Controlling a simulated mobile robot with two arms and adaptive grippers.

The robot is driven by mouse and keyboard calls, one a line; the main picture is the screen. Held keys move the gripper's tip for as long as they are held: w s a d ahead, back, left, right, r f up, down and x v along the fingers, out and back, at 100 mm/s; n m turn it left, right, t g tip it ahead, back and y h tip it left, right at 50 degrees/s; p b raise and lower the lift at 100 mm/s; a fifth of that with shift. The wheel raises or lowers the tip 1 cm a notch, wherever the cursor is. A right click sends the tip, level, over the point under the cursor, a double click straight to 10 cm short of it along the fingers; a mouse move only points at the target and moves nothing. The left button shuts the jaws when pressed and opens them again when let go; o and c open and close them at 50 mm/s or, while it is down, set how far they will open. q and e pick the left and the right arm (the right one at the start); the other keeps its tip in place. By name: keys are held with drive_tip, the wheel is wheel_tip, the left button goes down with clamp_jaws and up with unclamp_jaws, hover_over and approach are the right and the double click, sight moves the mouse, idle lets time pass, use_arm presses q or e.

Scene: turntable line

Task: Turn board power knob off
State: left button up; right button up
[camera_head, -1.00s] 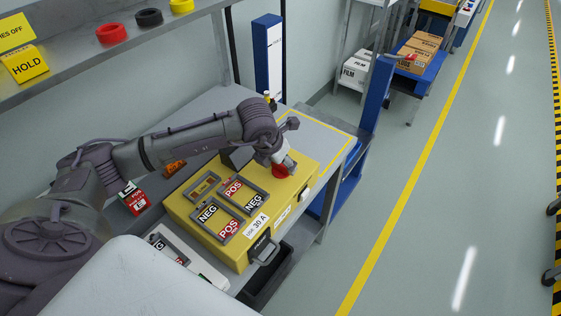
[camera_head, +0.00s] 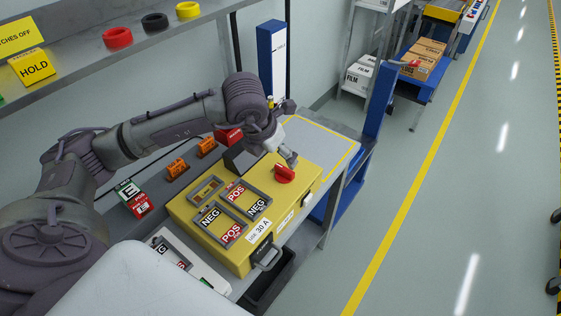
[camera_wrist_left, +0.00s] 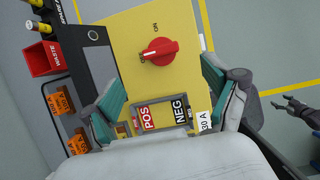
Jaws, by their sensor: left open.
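The yellow board (camera_head: 235,240) lies on the bench, with a red power knob (camera_head: 284,173) near its far right end. In the left wrist view the knob (camera_wrist_left: 159,51) shows whole, below the word ON. Its white mark points left, toward a small label that I cannot read surely. My left gripper (camera_head: 288,158) is just above and behind the knob, apart from it. In the wrist view its two teal-padded fingers (camera_wrist_left: 163,75) are spread, with nothing between them. A dark gripper-like hand (camera_wrist_left: 292,110), probably my right one, shows at the right edge of the wrist view.
POS and NEG blocks (camera_head: 236,191) sit in the board's frames. Orange blocks (camera_head: 177,168) and a red bin (camera_head: 229,136) stand behind it. A shelf (camera_head: 140,48) with coloured rolls runs above. A blue post (camera_head: 378,100) stands at the bench's right.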

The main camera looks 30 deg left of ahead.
use_arm(q)
drive_tip(key=shift+v, duration=1.7)
drive_tip(key=shift+f, duration=0.1)
